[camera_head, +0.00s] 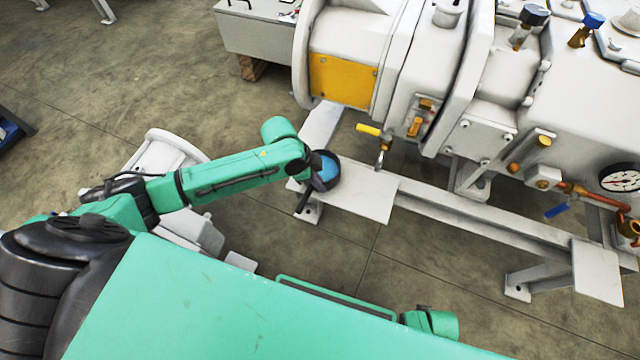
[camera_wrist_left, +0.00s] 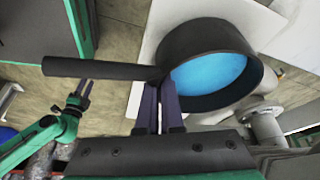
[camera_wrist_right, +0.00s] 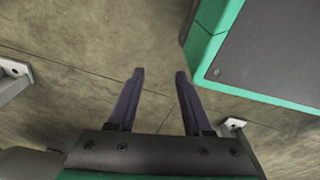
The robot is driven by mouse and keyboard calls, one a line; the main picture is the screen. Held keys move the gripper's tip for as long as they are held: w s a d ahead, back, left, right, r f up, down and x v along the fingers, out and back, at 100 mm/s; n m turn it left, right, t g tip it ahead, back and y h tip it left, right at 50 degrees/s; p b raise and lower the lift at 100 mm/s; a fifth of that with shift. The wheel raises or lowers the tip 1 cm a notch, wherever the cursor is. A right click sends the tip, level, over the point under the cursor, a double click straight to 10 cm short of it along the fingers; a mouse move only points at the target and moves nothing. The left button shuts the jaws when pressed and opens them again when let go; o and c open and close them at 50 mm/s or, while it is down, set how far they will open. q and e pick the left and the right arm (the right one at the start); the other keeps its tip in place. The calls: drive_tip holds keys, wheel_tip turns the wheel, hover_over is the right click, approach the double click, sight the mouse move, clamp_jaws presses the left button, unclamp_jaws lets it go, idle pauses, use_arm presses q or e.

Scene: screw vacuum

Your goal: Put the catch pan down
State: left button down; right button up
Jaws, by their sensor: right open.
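The catch pan (camera_head: 328,168) is a dark round pan with blue liquid in it and a straight dark handle. In the left wrist view the catch pan (camera_wrist_left: 212,45) looks level, with its handle pointing left. My left gripper (camera_wrist_left: 161,85) is shut on the pan where the handle meets the wall. In the head view the pan is over the left part of a pale flat plate (camera_head: 362,200) on the machine's frame. I cannot tell whether its bottom touches the plate. My right gripper (camera_wrist_right: 157,78) is open and empty above the bare floor.
The large white vacuum machine (camera_head: 410,60) stands behind the plate. A yellow-handled valve (camera_head: 370,130) hangs just right of the pan. Pipes and a gauge (camera_head: 620,178) are at the far right. The plate's right part is bare.

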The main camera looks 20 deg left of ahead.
use_arm(q)
drive_tip(key=c, duration=1.1)
unclamp_jaws()
drive_tip(key=shift+r, duration=0.2)
drive_tip(key=p+v, duration=0.3)
drive_tip(key=v, duration=0.8)
drive_tip(key=shift+a+r, duration=0.2)
drive_tip(key=shift+r, duration=0.15)
use_arm(e)
drive_tip(key=s+d+f, duration=0.1)
drive_tip(key=s, duration=0.5)
drive_tip(key=shift+s+d+f, duration=0.2)
drive_tip(key=shift+s+f, duration=0.05)
drive_tip(key=shift+f, duration=0.15)
